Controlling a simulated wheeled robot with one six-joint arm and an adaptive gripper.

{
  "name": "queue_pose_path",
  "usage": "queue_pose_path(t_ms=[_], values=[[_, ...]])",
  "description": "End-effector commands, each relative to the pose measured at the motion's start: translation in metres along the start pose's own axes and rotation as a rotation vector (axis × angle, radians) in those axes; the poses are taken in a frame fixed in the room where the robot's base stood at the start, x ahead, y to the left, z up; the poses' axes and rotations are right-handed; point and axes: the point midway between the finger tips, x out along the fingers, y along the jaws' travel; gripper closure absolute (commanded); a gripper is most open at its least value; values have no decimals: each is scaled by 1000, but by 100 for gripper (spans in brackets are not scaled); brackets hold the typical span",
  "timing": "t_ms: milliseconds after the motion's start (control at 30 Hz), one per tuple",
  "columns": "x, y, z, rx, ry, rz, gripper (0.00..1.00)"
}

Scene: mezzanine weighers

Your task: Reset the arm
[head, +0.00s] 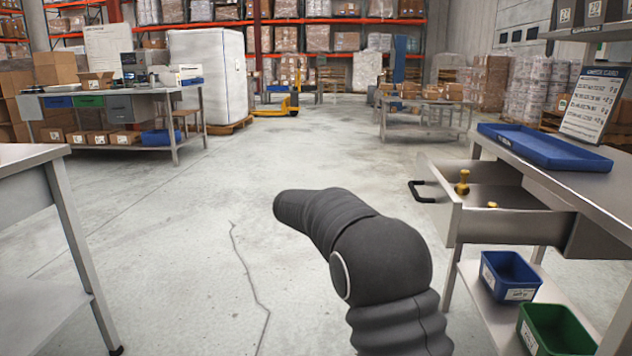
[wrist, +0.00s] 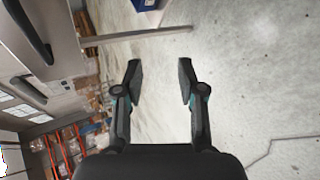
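My gripper (wrist: 159,82) shows in the wrist view with its two dark fingers spread apart and nothing between them. Bare concrete floor lies behind the fingers. In the head view my dark arm is bent and reaches forward and left over the open floor. The gripper itself cannot be made out in the head view. The arm appears apart from the furniture on both sides.
At right, a steel bench has an open drawer (head: 450,212) holding brass-coloured pieces (head: 462,183). A blue tray (head: 545,146) lies on top; blue (head: 508,277) and green (head: 556,330) bins sit below. A steel table (head: 75,235) stands at left. The middle floor is clear.

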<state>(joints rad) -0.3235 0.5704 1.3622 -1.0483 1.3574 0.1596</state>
Motion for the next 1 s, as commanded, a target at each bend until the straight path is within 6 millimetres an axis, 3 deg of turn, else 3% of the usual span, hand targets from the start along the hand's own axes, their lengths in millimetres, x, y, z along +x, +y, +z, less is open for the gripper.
queue_pose_path(t_ms=[100,300,1000], values=[[-2,-26,32,-19,18,-149,61],[-14,-56,88,3,49,-358,61],[-79,-106,267,297,155,-811,61]])
